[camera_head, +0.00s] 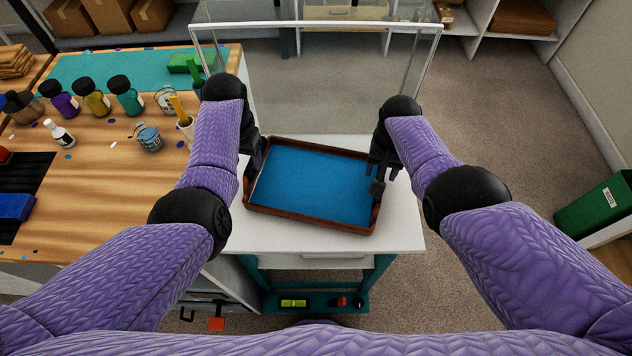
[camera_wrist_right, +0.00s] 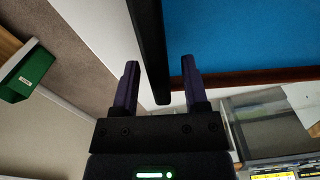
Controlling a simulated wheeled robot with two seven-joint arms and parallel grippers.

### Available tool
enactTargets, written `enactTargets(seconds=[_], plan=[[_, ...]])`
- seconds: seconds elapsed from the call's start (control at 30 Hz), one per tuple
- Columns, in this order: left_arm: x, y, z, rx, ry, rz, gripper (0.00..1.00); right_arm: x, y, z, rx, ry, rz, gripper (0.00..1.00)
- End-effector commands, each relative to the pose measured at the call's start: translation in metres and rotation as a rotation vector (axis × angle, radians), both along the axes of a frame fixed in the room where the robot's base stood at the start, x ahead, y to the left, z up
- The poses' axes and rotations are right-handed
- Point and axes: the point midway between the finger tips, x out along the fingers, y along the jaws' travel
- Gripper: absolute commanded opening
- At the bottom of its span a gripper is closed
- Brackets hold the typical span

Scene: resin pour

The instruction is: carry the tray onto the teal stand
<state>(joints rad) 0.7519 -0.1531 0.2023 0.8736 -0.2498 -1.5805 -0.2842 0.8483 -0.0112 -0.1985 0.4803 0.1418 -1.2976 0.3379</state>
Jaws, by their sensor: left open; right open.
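The tray (camera_head: 313,187), with a brown rim and a blue inside, appears to rest on the white top of the teal stand (camera_head: 400,232). It sits slightly turned, within the top's visible edges. My left gripper (camera_head: 257,157) is at the tray's left rim; its fingers are small and partly hidden by the arm. My right gripper (camera_head: 377,178) is at the right rim. In the right wrist view my right gripper (camera_wrist_right: 163,78) is open, with the tray's dark edge (camera_wrist_right: 152,50) between its fingers. I cannot tell whether the fingers touch it.
A wooden bench (camera_head: 100,175) on the left holds several bottles, a small bucket (camera_head: 149,138) and a teal mat (camera_head: 140,68). A clear framed panel (camera_head: 320,90) stands behind the stand. A green box (camera_head: 598,210) is at the right. Floor is free right of the stand.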

Motion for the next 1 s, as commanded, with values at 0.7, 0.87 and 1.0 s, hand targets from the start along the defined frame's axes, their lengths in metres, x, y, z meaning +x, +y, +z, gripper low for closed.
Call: enactTargets(seconds=[0.7,0.87,1.0], plan=[[0.001,0.0,0.083,0.001,-0.001,0.0,0.57,0.002,0.0,0.049,0.002,-0.007,0.001,0.57],[0.001,0.0,0.083,0.001,-0.001,0.0,0.57,0.001,0.0,0.092,0.001,-0.005,0.0,0.57],[0.001,0.0,0.082,0.001,-0.001,0.0,0.57,0.001,0.0,0.114,0.001,-0.001,-0.001,0.57]])
